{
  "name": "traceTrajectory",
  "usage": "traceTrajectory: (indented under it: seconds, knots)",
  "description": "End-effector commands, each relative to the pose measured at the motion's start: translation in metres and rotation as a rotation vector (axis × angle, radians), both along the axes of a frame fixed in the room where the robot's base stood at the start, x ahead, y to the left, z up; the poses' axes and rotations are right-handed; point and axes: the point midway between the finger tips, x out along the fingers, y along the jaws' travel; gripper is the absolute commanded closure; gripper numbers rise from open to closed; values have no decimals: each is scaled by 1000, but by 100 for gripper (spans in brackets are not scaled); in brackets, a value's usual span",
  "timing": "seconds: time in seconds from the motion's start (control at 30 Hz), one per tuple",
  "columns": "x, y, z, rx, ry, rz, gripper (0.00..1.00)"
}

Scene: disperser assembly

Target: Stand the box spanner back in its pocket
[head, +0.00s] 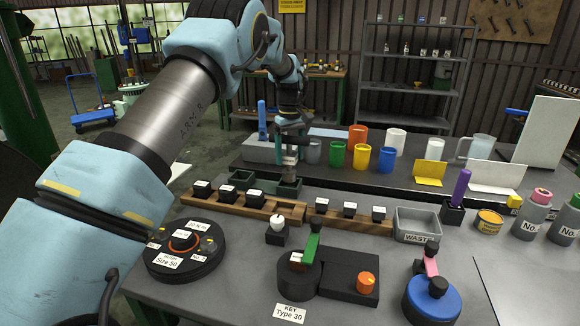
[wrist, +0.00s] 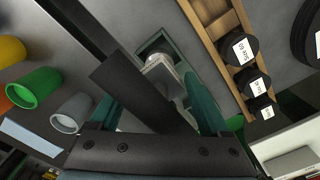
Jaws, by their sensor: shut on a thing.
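My gripper (head: 290,133) points down over the back edge of the front bench. It is shut on the box spanner (wrist: 160,70), whose pale metal part shows between the teal fingers in the wrist view, partly hidden by a dark bar. In the wrist view the spanner's lower end lies over a dark green-rimmed pocket (wrist: 150,43). In the head view the pocket (head: 289,187) is just below the gripper. I cannot tell whether the spanner's end is inside it or just above it.
Wooden racks with labelled black pieces (head: 228,194) stand just in front of the pocket. Another green tray (head: 241,179) is at its left. Grey, green (head: 337,154), yellow and blue cups stand behind to the right. A grey waste bin (head: 417,222) is further right.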

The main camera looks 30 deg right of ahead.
Motion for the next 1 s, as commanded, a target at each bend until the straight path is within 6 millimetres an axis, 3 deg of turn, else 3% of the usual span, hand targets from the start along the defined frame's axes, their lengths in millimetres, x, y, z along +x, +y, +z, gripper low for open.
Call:
traceTrajectory:
  seconds: [0.17, 0.4, 0.77, 0.8, 0.93, 1.0]
  knots:
    - [0, 0, -9, -1, -1, 0, 100]
    - [0, 0, -38, -1, -1, 0, 100]
    - [0, 0, -43, -2, -2, 0, 100]
    - [0, 0, -43, -1, -1, 0, 15]
    - [0, 0, -43, -1, -1, 0, 1]
    - [0, 0, -43, -1, -1, 0, 0]
